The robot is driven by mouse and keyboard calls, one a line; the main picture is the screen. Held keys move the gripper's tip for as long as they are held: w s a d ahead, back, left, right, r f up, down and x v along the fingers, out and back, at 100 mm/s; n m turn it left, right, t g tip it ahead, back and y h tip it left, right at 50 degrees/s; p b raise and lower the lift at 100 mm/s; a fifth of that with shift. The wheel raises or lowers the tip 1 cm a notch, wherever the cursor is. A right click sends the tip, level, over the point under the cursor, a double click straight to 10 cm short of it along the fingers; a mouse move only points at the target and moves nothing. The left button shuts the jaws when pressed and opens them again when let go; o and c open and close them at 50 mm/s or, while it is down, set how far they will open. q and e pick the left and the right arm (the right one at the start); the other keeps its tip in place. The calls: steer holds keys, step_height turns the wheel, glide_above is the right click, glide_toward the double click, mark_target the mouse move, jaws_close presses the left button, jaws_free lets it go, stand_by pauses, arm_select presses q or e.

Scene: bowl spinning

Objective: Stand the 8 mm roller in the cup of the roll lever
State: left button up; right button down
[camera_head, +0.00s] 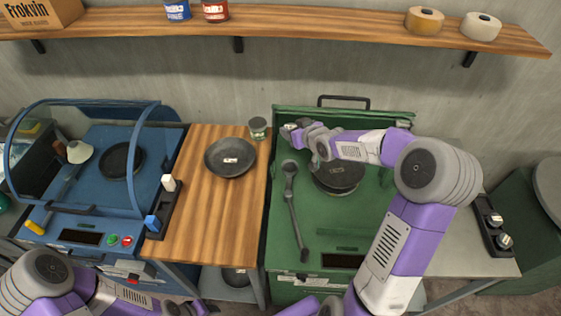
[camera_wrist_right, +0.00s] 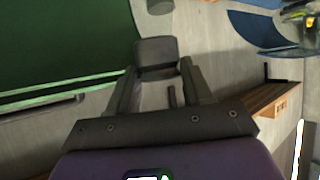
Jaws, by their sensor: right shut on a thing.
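The roll lever (camera_head: 299,222) is a long dark-grey bar lying along the left part of the green machine top. Its round cup end (camera_head: 290,167) is at the back. My right gripper (camera_head: 292,130) is behind that cup end, near the machine's back left corner. In the right wrist view, the gripper (camera_wrist_right: 160,75) is shut on a grey piece (camera_wrist_right: 155,50) between its fingertips, which appears to be the roller. Its size cannot be read. My left gripper (camera_head: 198,308) shows only partly at the bottom edge, and its fingers cannot be made out.
A dark round plate (camera_head: 338,178) sits on the green machine (camera_head: 345,235) right of the lever, partly under my right arm. A dark bowl (camera_head: 230,158) and a small jar (camera_head: 258,128) stand on the wooden counter (camera_head: 205,225). A blue machine (camera_head: 90,185) is at left.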

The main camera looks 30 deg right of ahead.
step_height(320, 180, down, 11)
steer(key=b, duration=0.7)
steer(key=shift+s+f, duration=0.1)
steer(key=shift+f+b, duration=0.7)
steer(key=shift+f, duration=1.5)
steer(key=shift+c, duration=2.4)
jaws_free()
steer(key=shift+s, duration=0.1)
steer(key=p+v, duration=0.3)
steer(key=v, duration=0.9)
